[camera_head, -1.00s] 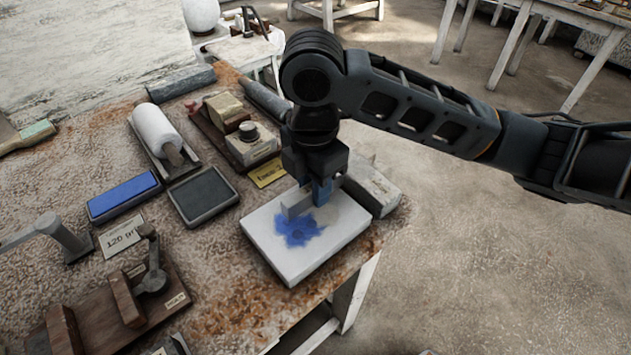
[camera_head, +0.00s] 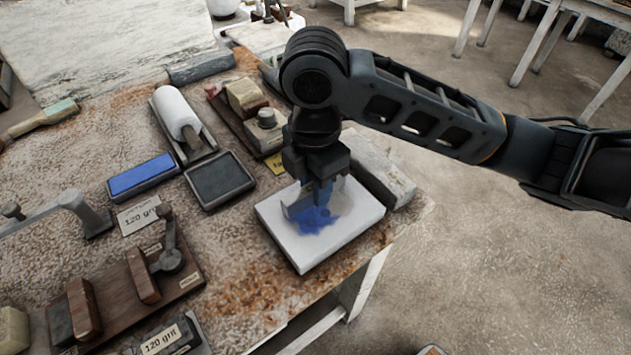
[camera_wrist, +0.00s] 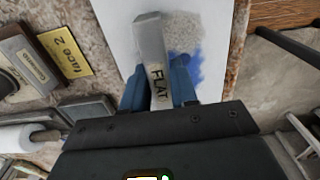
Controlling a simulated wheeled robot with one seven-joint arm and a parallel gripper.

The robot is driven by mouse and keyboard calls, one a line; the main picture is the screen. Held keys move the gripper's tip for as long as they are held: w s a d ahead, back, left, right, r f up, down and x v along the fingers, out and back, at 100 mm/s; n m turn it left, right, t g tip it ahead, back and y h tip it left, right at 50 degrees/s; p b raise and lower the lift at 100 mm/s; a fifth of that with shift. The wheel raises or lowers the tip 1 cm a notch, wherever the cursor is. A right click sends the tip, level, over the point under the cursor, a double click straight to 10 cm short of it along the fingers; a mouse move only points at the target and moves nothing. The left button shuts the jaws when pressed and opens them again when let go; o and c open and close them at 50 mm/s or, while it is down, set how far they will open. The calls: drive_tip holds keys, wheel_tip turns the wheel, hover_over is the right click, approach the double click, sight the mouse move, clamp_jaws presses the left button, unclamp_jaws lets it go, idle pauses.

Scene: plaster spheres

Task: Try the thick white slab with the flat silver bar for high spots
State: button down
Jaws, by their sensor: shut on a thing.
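The thick white slab (camera_head: 352,222) lies flat near the bench's front edge. It has a blue smear (camera_head: 316,222) near its middle and a greyish patch beside it, which also shows in the wrist view (camera_wrist: 183,32). My gripper (camera_head: 322,195) is low over the slab, its blue fingers shut on the flat silver bar (camera_wrist: 152,45). The bar is marked "FLAT" and spans the smeared area. In the head view my gripper hides much of the bar. I cannot tell whether its underside touches the slab.
A pale block (camera_head: 382,178) stands close behind the slab on the right. To the left are a dark tray (camera_head: 218,182), a blue pad (camera_head: 142,177), a white roller (camera_head: 175,112) and a yellow label (camera_wrist: 64,50). The bench's front edge is close to the slab.

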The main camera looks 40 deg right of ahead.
drive_tip(key=shift+f+b, duration=0.4)
drive_tip(key=shift+f, duration=0.15)
drive_tip(key=shift+a+r, duration=0.1)
drive_tip(key=shift+a, duration=0.35)
drive_tip(key=shift+a+p, duration=0.3)
drive_tip(key=shift+a, duration=0.35)
drive_tip(key=shift+d, duration=0.15)
drive_tip(key=shift+d+b, duration=0.6)
drive_tip(key=shift+d, duration=1.45)
drive_tip(key=shift+a+p, duration=0.65)
drive_tip(key=shift+a, duration=1.55)
